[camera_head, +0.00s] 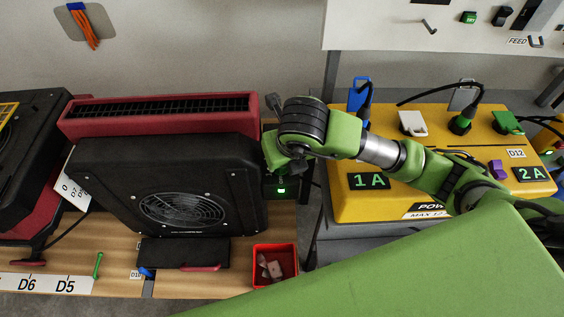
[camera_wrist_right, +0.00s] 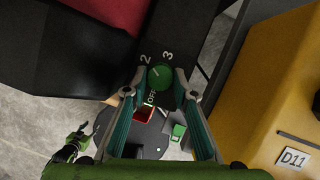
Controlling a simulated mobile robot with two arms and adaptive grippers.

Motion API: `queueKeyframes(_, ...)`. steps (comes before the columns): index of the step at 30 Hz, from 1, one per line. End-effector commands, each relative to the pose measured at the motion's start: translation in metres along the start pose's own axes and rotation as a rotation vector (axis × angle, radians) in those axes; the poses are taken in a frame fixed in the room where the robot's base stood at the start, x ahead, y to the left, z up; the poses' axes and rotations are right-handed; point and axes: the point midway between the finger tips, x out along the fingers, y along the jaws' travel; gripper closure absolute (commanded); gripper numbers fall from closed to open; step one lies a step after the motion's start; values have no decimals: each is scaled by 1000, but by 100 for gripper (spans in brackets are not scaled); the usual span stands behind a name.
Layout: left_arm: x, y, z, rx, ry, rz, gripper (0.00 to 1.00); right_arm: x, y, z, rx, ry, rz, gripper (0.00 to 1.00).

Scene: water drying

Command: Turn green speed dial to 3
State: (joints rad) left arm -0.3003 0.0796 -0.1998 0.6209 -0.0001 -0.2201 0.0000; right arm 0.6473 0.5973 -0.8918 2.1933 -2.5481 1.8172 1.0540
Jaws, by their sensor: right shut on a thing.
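The green speed dial (camera_wrist_right: 160,77) is on a dark panel in the right wrist view. Marks 2, 3 and OFF are printed around it. A pale pointer line on the dial slants to the upper left, roughly toward 2. My right gripper (camera_wrist_right: 161,79) is shut on the dial, one fingertip on each side. In the head view my right gripper (camera_head: 274,156) reaches the right side of the black and red fan unit (camera_head: 190,150) and hides the dial. A green and black part low left in the wrist view may be my left gripper (camera_wrist_right: 76,137); its jaws are unclear.
A green light (camera_head: 281,190) glows below the gripper. A red bin (camera_head: 274,247) with grey pieces stands on the wooden table (camera_head: 115,277). A yellow power box (camera_head: 380,205) with plugs and cables stands at right, across a narrow gap.

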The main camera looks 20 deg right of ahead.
Motion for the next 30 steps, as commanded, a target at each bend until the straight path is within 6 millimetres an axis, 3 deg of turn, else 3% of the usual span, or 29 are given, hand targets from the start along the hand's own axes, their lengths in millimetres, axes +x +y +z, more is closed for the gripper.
queueKeyframes(17, 2, 0, 0, 0, 0, 0, 58, -1, 0, 2, 29, -4, -11, 96)
queueKeyframes(18, 2, 0, 0, 0, 0, 0, 58, -1, 0, 2, 29, -4, -11, 64)
queueKeyframes(19, 2, 0, 0, 0, 0, 0, 58, -1, 0, 2, 29, -4, -11, 58)
queueKeyframes(30, 2, -2, 2, 0, -2, -2, 58, -4, 0, 1, 27, -3, -10, 58)
